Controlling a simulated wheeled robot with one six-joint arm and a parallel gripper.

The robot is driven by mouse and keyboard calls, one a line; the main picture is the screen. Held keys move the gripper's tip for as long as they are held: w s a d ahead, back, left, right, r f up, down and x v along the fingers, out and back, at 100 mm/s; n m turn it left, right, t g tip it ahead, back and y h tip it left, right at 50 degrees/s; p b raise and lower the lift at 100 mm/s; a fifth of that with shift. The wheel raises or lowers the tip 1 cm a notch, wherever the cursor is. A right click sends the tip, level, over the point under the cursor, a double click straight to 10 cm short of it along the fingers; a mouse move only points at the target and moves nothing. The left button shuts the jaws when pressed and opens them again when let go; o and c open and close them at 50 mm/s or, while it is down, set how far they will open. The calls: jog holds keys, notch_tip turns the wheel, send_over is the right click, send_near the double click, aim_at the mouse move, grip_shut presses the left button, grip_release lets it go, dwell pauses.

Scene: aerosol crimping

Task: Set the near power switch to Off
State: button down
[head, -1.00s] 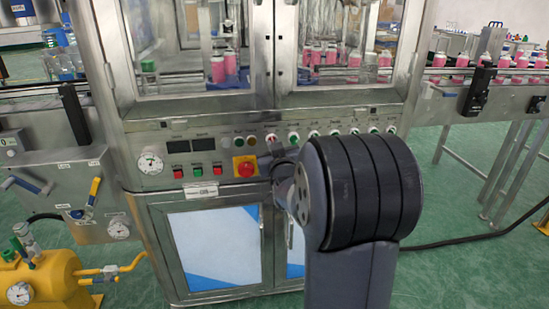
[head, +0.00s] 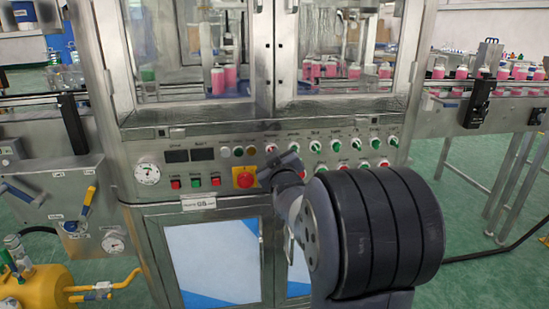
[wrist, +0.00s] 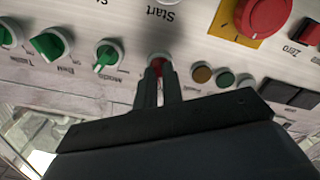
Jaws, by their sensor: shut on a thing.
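The near power switch appears to be the small red knob (wrist: 157,65) in a pale ring, which shows between my fingertips in the wrist view. Its own label is hidden, so I cannot read its name or setting. My gripper (wrist: 158,76) is shut on this knob, with one finger on each side. In the head view, a red knob with a white ring (head: 270,148) sits on the machine's front panel (head: 150,205), just above the end of my arm. My fingertips are hard to make out there.
Green rotary knobs (wrist: 105,55) sit close to one side of the fingers in the wrist view. A brown button (wrist: 202,73) and a green button (wrist: 225,79) sit on the other. A red emergency stop (head: 244,180) on yellow is nearby. Steel-framed glass doors (head: 190,60) rise above the panel.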

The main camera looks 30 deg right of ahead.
jog(key=c, duration=1.5)
grip_release()
jog(key=shift+c, duration=0.2)
jog(key=p+v, duration=0.1)
jog(key=v, duration=0.9)
jog(key=shift+s, duration=0.4)
jog(key=shift+w+a, duration=0.1)
jog(key=b+x, duration=0.1)
jog(key=x, duration=0.9)
jog(key=shift+w, duration=0.35)
jog(key=shift+s, duration=0.15)
